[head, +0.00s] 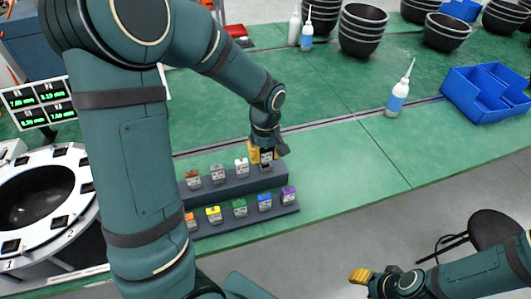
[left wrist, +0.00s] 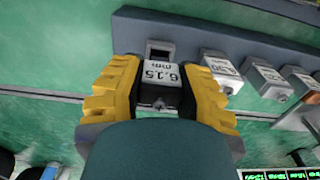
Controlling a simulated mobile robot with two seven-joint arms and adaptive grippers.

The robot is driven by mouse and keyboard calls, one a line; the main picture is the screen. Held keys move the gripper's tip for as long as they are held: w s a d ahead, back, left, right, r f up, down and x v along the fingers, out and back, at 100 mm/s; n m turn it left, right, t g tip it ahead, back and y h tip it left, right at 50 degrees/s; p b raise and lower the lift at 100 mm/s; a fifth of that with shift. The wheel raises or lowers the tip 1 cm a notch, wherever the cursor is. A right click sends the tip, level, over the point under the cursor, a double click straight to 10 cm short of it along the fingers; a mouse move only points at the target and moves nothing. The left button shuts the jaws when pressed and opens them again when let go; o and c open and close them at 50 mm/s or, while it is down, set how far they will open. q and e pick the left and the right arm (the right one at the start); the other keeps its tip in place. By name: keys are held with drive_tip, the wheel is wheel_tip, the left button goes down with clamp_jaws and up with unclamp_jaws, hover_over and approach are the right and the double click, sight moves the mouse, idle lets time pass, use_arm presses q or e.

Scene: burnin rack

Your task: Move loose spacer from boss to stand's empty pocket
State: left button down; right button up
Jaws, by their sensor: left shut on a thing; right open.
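The loose spacer (left wrist: 160,77), a block with a white top marked about 6.15 mm, is between the yellow fingers of my left gripper (left wrist: 160,90). In the head view that gripper (head: 264,153) is shut on the spacer (head: 267,156) at the right end of the stand's upper step. The dark stand (head: 232,187) has a square empty pocket (left wrist: 160,50), just beyond the spacer in the left wrist view. The spacer is outside the pocket; its exact height is unclear. My right gripper (head: 362,276) is open and empty, off the table's front edge.
Brown (head: 192,178), grey (head: 218,173) and white (head: 241,166) spacers fill the upper step; several coloured ones fill the lower step. A white round fixture (head: 75,215) with a dark bowl is at left. A bottle (head: 397,97) and blue bin (head: 487,110) stand right. Green table between is clear.

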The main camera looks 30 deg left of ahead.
use_arm(q)
drive_tip(key=shift+f+b, duration=0.9)
drive_tip(key=shift+f, duration=0.3)
drive_tip(key=c, duration=0.7)
unclamp_jaws()
drive_tip(key=shift+o, duration=0.2)
wheel_tip(320, 180, up, 12)
drive_tip(key=shift+r, duration=0.1)
